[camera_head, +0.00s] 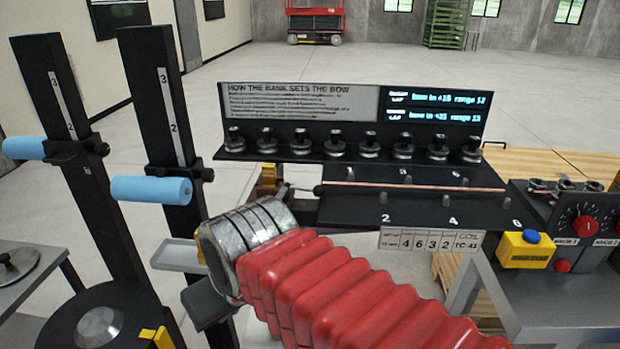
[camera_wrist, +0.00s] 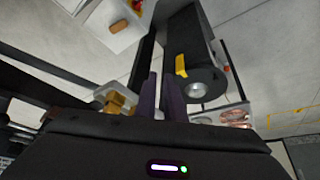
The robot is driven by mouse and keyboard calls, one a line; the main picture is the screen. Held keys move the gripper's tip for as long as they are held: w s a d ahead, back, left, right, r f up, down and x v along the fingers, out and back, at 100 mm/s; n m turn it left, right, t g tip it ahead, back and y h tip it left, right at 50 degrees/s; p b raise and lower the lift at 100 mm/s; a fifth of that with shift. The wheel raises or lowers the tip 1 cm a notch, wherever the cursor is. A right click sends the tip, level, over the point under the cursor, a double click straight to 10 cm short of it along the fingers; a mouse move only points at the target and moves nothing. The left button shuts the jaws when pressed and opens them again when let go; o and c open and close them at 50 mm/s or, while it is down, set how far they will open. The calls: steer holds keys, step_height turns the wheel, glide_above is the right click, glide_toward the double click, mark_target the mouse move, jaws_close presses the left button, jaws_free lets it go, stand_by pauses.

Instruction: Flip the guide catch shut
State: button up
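The copper tube (camera_head: 420,187) lies along the dark numbered bench (camera_head: 400,208) in the head view. A brass-coloured fitting (camera_head: 268,176) stands by the tube's left end, partly behind my arm; I cannot tell whether it is the guide catch. A similar brass-coloured block (camera_wrist: 120,99) shows left of my fingers in the wrist view. My gripper (camera_wrist: 161,88) has its two dark fingers close together with nothing seen between them. In the head view its body is mostly hidden behind my silver wrist, left of the bench.
A row of weights on a shelf (camera_head: 350,157) stands behind the tube.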

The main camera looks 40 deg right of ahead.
steer(key=w+d+r, duration=0.2)
steer(key=d+r, duration=0.1)
steer(key=d, duration=0.1)
steer(key=w+d+r+m, duration=0.1)
steer(key=w+d+r, duration=0.2)
steer(key=d+r, duration=0.1)
steer(key=w+d+r+m+g+h, duration=0.1)
steer(key=w+d+r, duration=0.2)
steer(key=d+r, duration=0.1)
steer(key=shift+d+r, duration=0.1)
steer(key=shift+r, duration=0.05)
jaws_close()
steer(key=d+r+m, duration=0.1)
steer(key=d+r, duration=0.1)
steer(key=d, duration=0.3)
steer(key=w+d+r, duration=0.1)
steer(key=d+r, duration=0.2)
steer(key=d, duration=0.3)
steer(key=w+d+r+m+g, duration=0.1)
steer(key=d+r, duration=0.1)
steer(key=d, duration=0.4)
steer(key=shift+w+r+m, duration=0.2)
steer(key=shift+m, duration=0.1)
steer(key=shift+d+f, duration=0.1)
